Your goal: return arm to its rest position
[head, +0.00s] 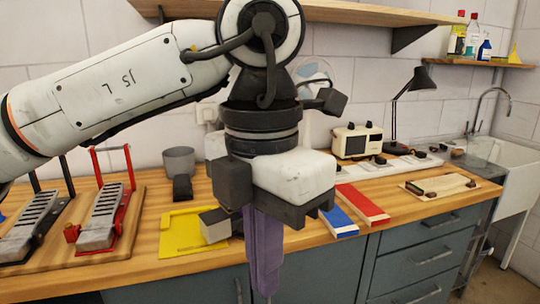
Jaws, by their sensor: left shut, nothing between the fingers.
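My left arm reaches in from the upper left, and its wrist hangs down near the middle of the head view. My left gripper (265,292) points downward with its purple fingers together and nothing visible between them. The fingers hang in front of the front edge of the wooden bench (150,262), overlapping the cabinet front in the picture. I cannot tell how far they are from it. My right gripper is not in view.
Pedals with a red frame (104,215) stand at the left. A yellow sheet (180,235), a grey cup (179,160), a blue strip (330,212) and a red strip (362,203) lie around the gripper. A black lamp (393,118) stands behind. An upper shelf (350,14) overhangs the bench.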

